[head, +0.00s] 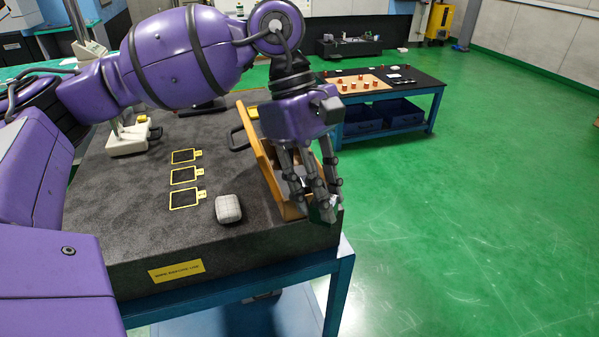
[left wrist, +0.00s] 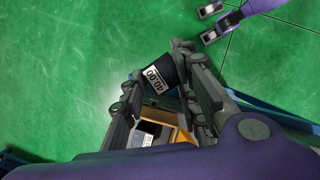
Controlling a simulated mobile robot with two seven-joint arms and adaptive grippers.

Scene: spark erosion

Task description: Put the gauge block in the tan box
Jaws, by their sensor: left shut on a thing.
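The gauge block (left wrist: 160,75), dark with a white label reading 40.00, is between the fingers of my left gripper (left wrist: 158,98) in the left wrist view. My left gripper (head: 322,200) is shut on it, at the front right corner of the stone table. In the head view the fingers mostly hide the block. The tan box (head: 263,160) stands along the table's right edge, just left of and partly behind the gripper. It also shows below the fingers in the left wrist view (left wrist: 182,136). My right gripper (left wrist: 210,22) shows at the top right there, its fingers apart and empty.
A grey rounded block (head: 228,208) lies left of the box on the stone table (head: 215,245). Yellow-framed dark mats (head: 186,175) lie further left. A second table (head: 420,80) with small red pieces stands behind. Green floor is open at right.

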